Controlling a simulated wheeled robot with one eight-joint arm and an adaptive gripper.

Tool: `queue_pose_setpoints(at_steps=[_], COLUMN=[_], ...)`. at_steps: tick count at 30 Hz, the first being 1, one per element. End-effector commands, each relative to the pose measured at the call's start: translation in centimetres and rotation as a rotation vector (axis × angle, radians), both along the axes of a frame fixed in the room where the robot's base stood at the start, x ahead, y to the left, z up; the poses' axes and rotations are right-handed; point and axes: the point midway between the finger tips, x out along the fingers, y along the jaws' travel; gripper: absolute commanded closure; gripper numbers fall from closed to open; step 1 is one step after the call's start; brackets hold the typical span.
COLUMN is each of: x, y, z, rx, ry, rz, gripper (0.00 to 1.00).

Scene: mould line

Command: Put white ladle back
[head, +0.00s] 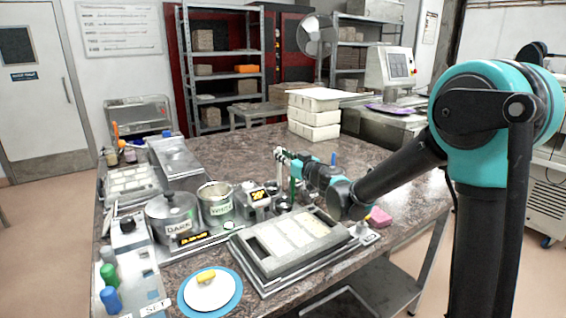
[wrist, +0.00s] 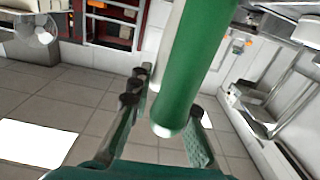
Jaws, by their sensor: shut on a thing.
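My gripper (head: 288,158) is at the back of the bench, beyond the mould tray. It is shut on the green handle of the white ladle (head: 292,190), which hangs about upright. In the wrist view the green handle (wrist: 186,75) runs between the fingers (wrist: 165,125). The ladle's bowl cannot be made out. The pot labelled WHITE (head: 215,210) stands to the left of the gripper, apart from it. The pot labelled DARK (head: 170,228) is further left.
A grey mould tray (head: 262,262) lies in front of the gripper. A white disc on a blue mat (head: 225,293) is at the front. White boxes (head: 314,117) are stacked behind, with bare bench around them.

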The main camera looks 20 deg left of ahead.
Motion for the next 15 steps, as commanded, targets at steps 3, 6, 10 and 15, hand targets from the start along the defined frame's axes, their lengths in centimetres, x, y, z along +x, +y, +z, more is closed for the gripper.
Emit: queue_pose_setpoints(at_steps=[3,6,10,15], x=[0.1,0.0,0.0,0.0], y=[0.0,0.0,0.0,0.0], z=[-1.6,-2.3,-2.4,-2.4], rx=[0.000,0.000,0.000,0.000], ry=[0.000,0.000,0.000,0.000], rz=[0.000,0.000,0.000,0.000], gripper=[1.00,1.00,1.00,1.00])
